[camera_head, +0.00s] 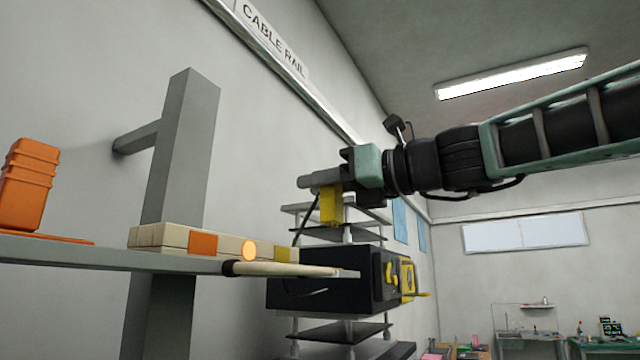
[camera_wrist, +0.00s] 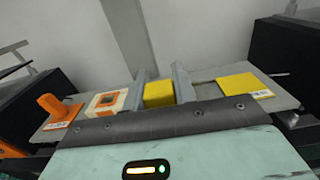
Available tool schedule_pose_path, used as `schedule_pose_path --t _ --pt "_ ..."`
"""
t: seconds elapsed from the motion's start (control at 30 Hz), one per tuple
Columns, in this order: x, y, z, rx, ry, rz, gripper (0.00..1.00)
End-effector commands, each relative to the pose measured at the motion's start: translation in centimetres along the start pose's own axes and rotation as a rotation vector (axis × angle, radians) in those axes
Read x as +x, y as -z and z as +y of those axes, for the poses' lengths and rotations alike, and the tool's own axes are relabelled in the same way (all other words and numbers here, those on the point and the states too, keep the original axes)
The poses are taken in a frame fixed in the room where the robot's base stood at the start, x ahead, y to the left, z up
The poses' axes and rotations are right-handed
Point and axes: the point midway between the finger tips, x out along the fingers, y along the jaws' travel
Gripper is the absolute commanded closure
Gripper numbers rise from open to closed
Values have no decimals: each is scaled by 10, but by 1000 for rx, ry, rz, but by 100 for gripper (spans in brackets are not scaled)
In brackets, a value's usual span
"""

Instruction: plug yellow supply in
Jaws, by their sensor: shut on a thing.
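My gripper (camera_head: 318,181) is in the middle of the head view, pointing left, shut on the yellow supply (camera_head: 331,206). The supply is a yellow block hanging below the fingers, with a dark cable beneath it. In the wrist view the yellow supply (camera_wrist: 158,93) sits between the two fingers. A cream power strip (camera_head: 160,237) lies on the shelf, left of and lower than my gripper. It has an orange patch, a glowing orange light and a yellow patch (camera_head: 286,255) at its right end. The supply appears above and apart from the strip. Its underside is hidden.
An orange block (camera_head: 28,185) stands on an orange pad at the shelf's left. A yellow pad (camera_wrist: 245,86) lies at the right in the wrist view. The grey shelf (camera_head: 90,250) has a grey post (camera_head: 185,150) behind it. A black box (camera_head: 325,285) stands beyond.

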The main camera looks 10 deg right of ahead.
Motion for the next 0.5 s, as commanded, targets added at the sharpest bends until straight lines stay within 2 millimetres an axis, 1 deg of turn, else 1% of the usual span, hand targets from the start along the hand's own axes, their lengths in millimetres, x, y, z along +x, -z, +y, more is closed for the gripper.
schedule_pose_path --t 0.5 --pt "22 0 0 0 -1 0 96"
